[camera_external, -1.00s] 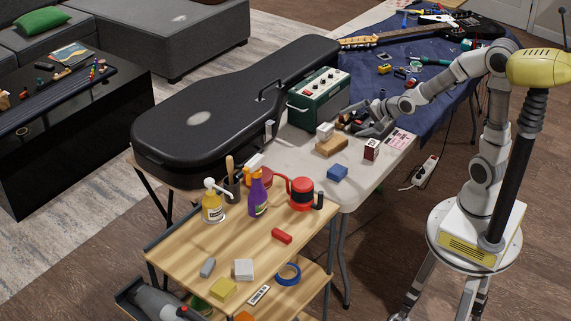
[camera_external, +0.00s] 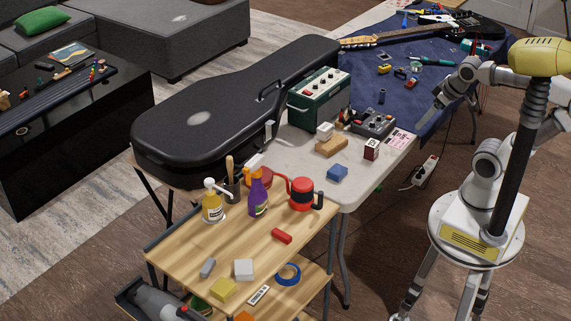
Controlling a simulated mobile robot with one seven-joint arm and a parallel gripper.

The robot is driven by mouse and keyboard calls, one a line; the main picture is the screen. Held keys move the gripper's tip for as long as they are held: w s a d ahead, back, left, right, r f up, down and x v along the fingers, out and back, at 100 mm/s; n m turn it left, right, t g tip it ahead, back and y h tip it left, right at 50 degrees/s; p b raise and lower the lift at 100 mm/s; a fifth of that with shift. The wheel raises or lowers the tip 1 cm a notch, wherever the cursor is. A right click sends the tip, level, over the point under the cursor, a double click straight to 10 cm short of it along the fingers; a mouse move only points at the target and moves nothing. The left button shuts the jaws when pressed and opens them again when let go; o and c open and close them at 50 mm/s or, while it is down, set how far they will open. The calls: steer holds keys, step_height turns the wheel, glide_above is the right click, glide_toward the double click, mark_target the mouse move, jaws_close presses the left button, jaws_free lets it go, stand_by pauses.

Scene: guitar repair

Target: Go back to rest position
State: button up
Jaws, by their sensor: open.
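My gripper (camera_external: 436,106) hangs in the air in front of the blue cloth at the right. It is open and I see nothing in it. My arm is folded back close to its pedestal, partly hidden behind the black post with the yellow top. The gripper is apart from the white table (camera_external: 290,150) and the things on it.
The blue cloth (camera_external: 392,100) holds a guitar (camera_external: 400,34) and tools. A wooden cart (camera_external: 245,235) stands in front. A power strip (camera_external: 425,170) lies on the floor.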

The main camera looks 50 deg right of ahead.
step_height(320, 180, up, 14)
steer(key=p, duration=1.2)
steer(key=shift+r+p, duration=0.2)
steer(key=shift+p, duration=0.15)
